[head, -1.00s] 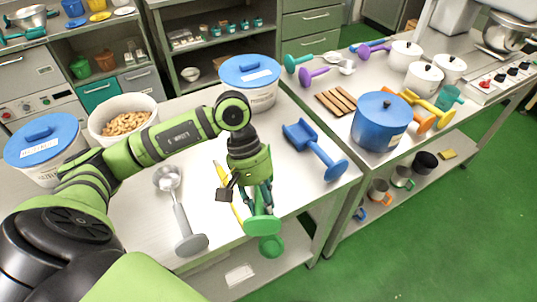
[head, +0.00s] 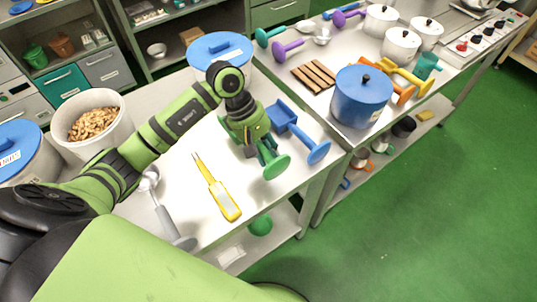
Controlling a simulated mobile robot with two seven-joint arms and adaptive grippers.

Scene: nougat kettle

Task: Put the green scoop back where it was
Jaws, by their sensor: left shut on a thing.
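The green scoop (head: 276,166) is in my left gripper (head: 264,152), which is shut on its handle. The round green end of the handle points toward the table's front edge. The gripper and arm hide much of the scoop, and I cannot tell whether it touches the table. It is between the yellow pointed tool (head: 224,201) on its left and the blue scoop (head: 283,117) on its right. A grey metal scoop (head: 166,220) lies farther left, partly behind my arm. My right gripper is not in view.
White tubs with blue lids (head: 219,46) and a tub of nuts (head: 92,124) stand left and behind. A blue pot (head: 361,97) and wooden sticks (head: 313,76) are on the right table. A round green thing (head: 260,225) is on the lower shelf.

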